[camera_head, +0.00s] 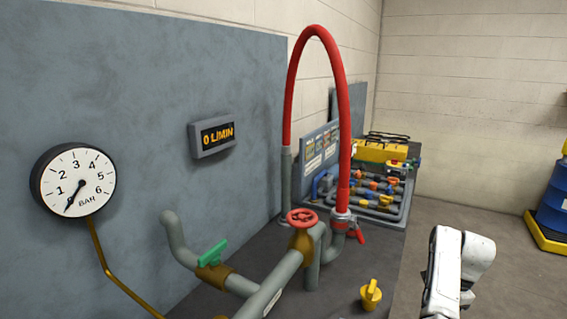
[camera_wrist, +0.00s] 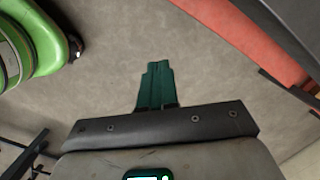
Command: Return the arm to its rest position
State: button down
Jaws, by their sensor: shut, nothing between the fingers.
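My gripper shows in the wrist view (camera_wrist: 157,84). Its two dark green fingers are together, with nothing between them, over bare grey floor. In the head view a white part of my arm (camera_head: 457,270) stands at the lower right, apart from the bench and pipes. The fingers are not visible in the head view.
A bench carries grey pipes with a red handwheel (camera_head: 302,217), green lever (camera_head: 212,254), yellow knob (camera_head: 371,294) and tall red hose (camera_head: 343,110). A gauge (camera_head: 73,181) and "0 L/MIN" display (camera_head: 213,136) are on the panel. A blue drum (camera_head: 553,200) stands right. Floor between is clear.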

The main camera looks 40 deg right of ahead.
jog(key=s+a+f+n+g+h, duration=0.1)
jog(key=a+f+n, duration=0.2)
jog(key=a+n, duration=0.5)
jog(key=s+a+f+n+h, duration=0.1)
jog(key=a+f+n, duration=0.25)
jog(key=a, duration=0.75)
jog(key=s+a+n, duration=0.4)
jog(key=a+n, duration=0.1)
jog(key=a, duration=0.5)
jog(key=s+a+r+n, duration=0.1)
jog(key=s+a+n, duration=0.3)
jog(key=a, duration=0.6)
jog(key=shift+s+a+r+n+t, duration=0.2)
jog(key=shift+a+n+t, duration=0.1)
jog(key=shift+n, duration=0.95)
